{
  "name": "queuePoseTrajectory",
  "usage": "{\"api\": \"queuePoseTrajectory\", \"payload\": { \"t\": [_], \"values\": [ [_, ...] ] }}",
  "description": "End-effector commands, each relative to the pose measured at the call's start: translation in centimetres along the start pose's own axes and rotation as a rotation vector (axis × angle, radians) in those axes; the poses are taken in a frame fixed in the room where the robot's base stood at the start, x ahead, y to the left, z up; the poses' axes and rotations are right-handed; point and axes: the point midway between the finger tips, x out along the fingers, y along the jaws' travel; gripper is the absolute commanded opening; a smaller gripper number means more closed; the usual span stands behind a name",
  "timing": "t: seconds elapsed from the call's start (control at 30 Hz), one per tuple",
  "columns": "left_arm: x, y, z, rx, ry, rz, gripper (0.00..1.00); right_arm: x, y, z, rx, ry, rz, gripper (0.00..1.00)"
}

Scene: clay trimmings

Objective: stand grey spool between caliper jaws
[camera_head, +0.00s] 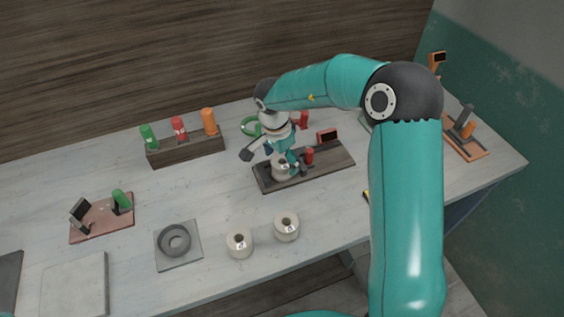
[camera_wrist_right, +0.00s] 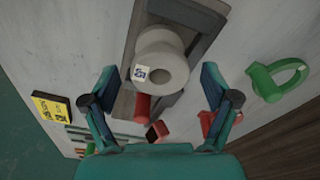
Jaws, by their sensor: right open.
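A pale grey spool (camera_head: 283,170) stands upright on the dark caliper board (camera_head: 335,165). In the right wrist view the spool (camera_wrist_right: 161,60) shows its top hole and a small blue-and-white label. A dark jaw piece with a red part (camera_head: 309,156) is close to its right in the head view. My right gripper (camera_head: 272,160) is above the board, its fingers spread. In the wrist view the right gripper's (camera_wrist_right: 160,82) fingers are apart on either side of the spool, with gaps. The spool's seating between the jaws is partly hidden. My left gripper is not in view.
Two more pale spools (camera_head: 239,244) (camera_head: 287,227) stand near the front edge. A rack (camera_head: 186,150) with green, red and orange items is at the back. A grey plate with a dark ring (camera_head: 174,240) and a pink fixture (camera_head: 101,219) lie left. A green ring (camera_wrist_right: 278,78) is nearby.

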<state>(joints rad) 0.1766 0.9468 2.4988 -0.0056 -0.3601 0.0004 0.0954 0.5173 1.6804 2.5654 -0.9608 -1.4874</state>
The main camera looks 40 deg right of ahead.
Motion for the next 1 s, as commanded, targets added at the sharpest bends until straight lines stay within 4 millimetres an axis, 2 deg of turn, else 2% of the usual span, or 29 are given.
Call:
{"api": "queuePoseTrajectory", "payload": {
  "t": [0.3,0.5,0.7,1.0],
  "values": [
    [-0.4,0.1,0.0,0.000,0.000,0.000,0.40,-6.5,-0.1,-0.1,0.002,0.002,-0.005,0.86],
    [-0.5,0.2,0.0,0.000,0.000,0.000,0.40,-9.4,0.0,-0.1,0.001,0.001,-0.003,0.86],
    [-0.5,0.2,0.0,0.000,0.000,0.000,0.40,-10.4,0.0,-0.1,0.000,0.001,-0.001,0.86],
    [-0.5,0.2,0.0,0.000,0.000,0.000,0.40,-10.4,0.0,-0.1,0.001,0.001,0.000,0.86]
  ]
}}
